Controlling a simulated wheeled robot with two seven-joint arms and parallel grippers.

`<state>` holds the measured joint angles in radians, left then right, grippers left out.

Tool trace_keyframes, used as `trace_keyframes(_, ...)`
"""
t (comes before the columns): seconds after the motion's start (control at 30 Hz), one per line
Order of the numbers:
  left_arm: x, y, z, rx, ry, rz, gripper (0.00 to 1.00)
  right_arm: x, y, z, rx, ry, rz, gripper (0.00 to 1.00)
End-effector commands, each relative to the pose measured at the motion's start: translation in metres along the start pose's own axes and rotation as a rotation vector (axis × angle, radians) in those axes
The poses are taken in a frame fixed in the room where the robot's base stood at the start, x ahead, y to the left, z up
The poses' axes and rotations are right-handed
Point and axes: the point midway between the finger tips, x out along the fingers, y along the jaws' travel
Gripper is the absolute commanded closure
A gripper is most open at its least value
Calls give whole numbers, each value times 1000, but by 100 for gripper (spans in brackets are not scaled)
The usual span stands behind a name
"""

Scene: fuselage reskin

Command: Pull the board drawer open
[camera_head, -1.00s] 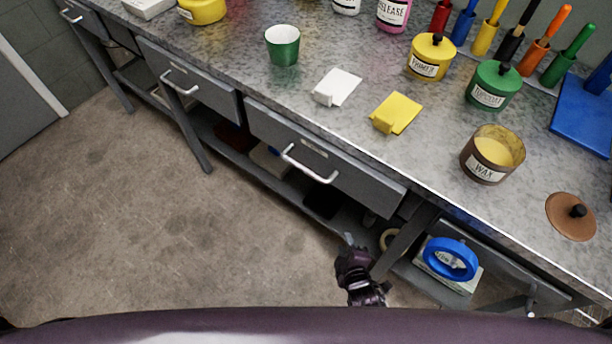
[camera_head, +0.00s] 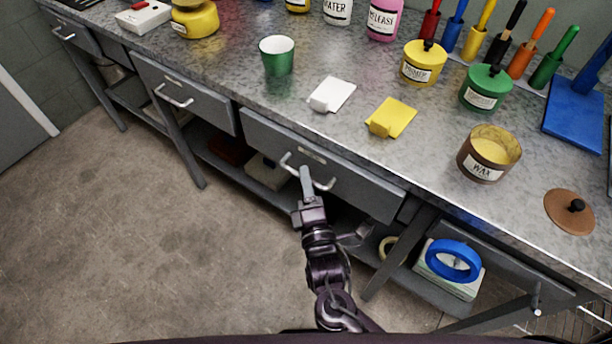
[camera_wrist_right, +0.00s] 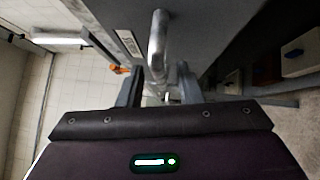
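The grey drawer (camera_head: 355,180) under the bench top has a pale label and a silver bar handle (camera_head: 325,185). It looks shut, its front in line with the bench. My right gripper (camera_head: 307,178) is at the left half of this handle. In the right wrist view the drawer handle (camera_wrist_right: 158,42) runs down between the two fingers of my right gripper (camera_wrist_right: 160,88). The fingers stand apart on either side of the bar, so the gripper looks open. Whether either finger touches the bar I cannot tell. The label's text is too small to read. My left gripper is out of view.
Another drawer (camera_head: 190,100) with a handle is to the left. Bench legs and a lower shelf (camera_head: 265,178) lie below. A blue tape roll (camera_head: 453,262) is at lower right. On the bench stand a wax tin (camera_head: 487,155), a green cup (camera_head: 277,56) and pots. The floor at left is clear.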

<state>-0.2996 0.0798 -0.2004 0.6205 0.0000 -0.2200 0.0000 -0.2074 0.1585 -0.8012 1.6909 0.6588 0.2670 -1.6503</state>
Motion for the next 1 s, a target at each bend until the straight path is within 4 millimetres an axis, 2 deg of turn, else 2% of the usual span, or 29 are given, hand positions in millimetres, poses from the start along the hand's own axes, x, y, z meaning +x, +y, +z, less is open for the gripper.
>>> trace_keyframes(0.13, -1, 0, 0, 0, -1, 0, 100, 11, 0, 0, 0, -1, 0, 68)
trace_keyframes(0.4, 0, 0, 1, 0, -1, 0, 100, 13, 0, 0, 1, -1, -2, 68)
trace_keyframes(0.67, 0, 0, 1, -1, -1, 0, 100, 12, 0, 0, 1, 0, -2, 100)
trace_keyframes(1.0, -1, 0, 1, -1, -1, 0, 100, 12, 0, 0, 1, 0, -2, 100)
